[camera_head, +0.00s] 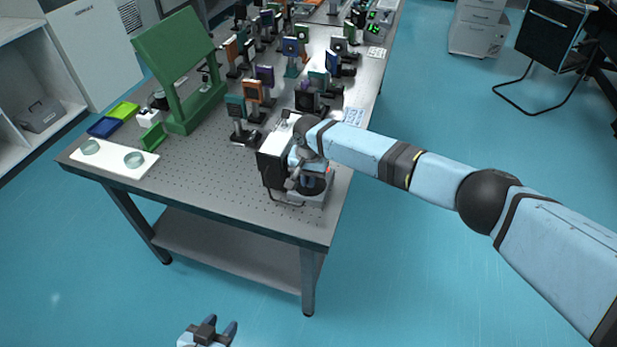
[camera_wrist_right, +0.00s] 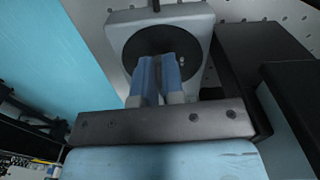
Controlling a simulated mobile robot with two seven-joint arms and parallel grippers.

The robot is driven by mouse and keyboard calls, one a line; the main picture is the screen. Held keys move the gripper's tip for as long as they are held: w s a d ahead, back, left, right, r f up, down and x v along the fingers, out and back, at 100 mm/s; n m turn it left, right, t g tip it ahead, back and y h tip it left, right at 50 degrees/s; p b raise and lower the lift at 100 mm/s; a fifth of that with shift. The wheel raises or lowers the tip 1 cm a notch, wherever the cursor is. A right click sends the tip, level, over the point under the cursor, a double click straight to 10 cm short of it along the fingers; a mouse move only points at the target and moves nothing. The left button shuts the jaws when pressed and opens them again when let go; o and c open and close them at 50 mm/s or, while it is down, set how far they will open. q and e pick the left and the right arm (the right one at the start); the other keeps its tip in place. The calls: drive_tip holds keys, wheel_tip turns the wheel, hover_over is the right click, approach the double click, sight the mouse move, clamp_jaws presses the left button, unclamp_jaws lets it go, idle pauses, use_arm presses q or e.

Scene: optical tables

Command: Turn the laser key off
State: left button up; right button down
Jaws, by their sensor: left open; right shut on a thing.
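The laser unit stands at the near right corner of the optical table, with a black box (camera_head: 272,168) and a grey housing (camera_head: 322,199). The housing carries a dark round disc, also seen in the right wrist view (camera_wrist_right: 188,48). My right gripper (camera_wrist_right: 161,62) points at this disc, its two blue fingers close together and shut on the laser key. The fingers hide most of the key, so I cannot tell its turn angle. My left gripper (camera_head: 222,326) is open and empty, low in front of the table.
The perforated table (camera_head: 215,178) is bare left of the laser. Several mounted optics (camera_head: 262,75) crowd its far part. A green stand (camera_head: 180,70), a blue tray (camera_head: 104,127) and a white board with two round pieces (camera_head: 115,160) are at the left. Open floor lies right.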

drive_tip(key=n, duration=0.2)
drive_tip(key=n+p, duration=0.1)
drive_tip(key=n, duration=0.1)
drive_tip(key=shift+d, duration=0.25)
drive_tip(key=n, duration=0.4)
drive_tip(key=shift+d+n+p, duration=0.25)
drive_tip(key=shift+n+p, duration=0.05)
drive_tip(key=shift+p, duration=0.1)
drive_tip(key=n, duration=0.4)
drive_tip(key=shift+w+d, duration=0.2)
drive_tip(key=shift+w+d+n, duration=0.1)
drive_tip(key=shift+w+n, duration=0.05)
drive_tip(key=shift+n, duration=0.95)
drive_tip(key=shift+w+n, duration=0.1)
drive_tip(key=shift+n, duration=1)
drive_tip(key=c, duration=1.2)
unclamp_jaws()
drive_tip(key=shift+c, duration=0.2)
drive_tip(key=shift+r, duration=0.1)
